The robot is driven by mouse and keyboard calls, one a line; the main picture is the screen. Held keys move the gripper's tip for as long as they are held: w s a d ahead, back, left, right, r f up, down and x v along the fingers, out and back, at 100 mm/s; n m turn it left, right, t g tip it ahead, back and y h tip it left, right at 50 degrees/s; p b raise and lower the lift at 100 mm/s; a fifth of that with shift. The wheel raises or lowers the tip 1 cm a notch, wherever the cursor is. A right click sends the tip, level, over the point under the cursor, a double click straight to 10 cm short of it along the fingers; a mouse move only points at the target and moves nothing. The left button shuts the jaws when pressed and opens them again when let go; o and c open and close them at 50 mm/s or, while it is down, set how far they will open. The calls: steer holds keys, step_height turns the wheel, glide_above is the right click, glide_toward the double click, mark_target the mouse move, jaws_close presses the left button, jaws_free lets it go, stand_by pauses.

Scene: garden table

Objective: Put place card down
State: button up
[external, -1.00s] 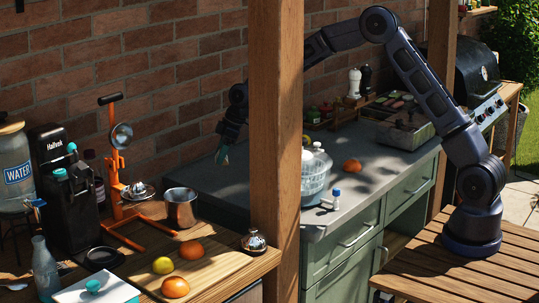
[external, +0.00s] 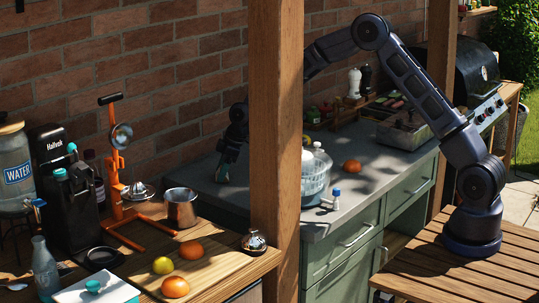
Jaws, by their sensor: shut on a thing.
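My gripper (external: 222,175) is low over the grey countertop (external: 190,190), left of the wooden post and in front of the brick wall. It points down and is shut on the place card, which is too small and dark here to make out apart from the fingertips. I cannot tell whether the card touches the countertop.
The wooden post (external: 276,150) hides part of my arm and the counter. A glass bowl (external: 315,178) and an orange (external: 352,166) stand right of it. On the nearer wooden table are an orange juicer press (external: 117,165), a metal cup (external: 181,208) and fruit.

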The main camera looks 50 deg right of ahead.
steer(key=o, duration=1)
steer(key=s+d+r+m+h, duration=0.1)
steer(key=s+d+r, duration=0.3)
steer(key=s+r, duration=0.6)
steer(key=s+d+r+m+h, duration=0.1)
steer(key=s+d+r, duration=0.45)
steer(key=r, duration=0.85)
steer(key=s+d+r+m+t+h, duration=0.15)
steer(key=s+d+r, duration=0.25)
steer(key=s, duration=1.1)
steer(key=s+d+r+m, duration=0.3)
steer(key=s+d+r, duration=0.1)
steer(key=s, duration=1.1)
steer(key=s+d+f, duration=0.1)
steer(key=s, duration=0.3)
steer(key=s+d+f+m, duration=0.1)
steer(key=s, duration=0.4)
steer(key=s+d+f+m, duration=0.1)
steer(key=s, duration=0.3)
steer(key=shift+s+d+m, duration=0.15)
steer(key=shift+d+m, duration=0.1)
steer(key=shift+d, duration=0.05)
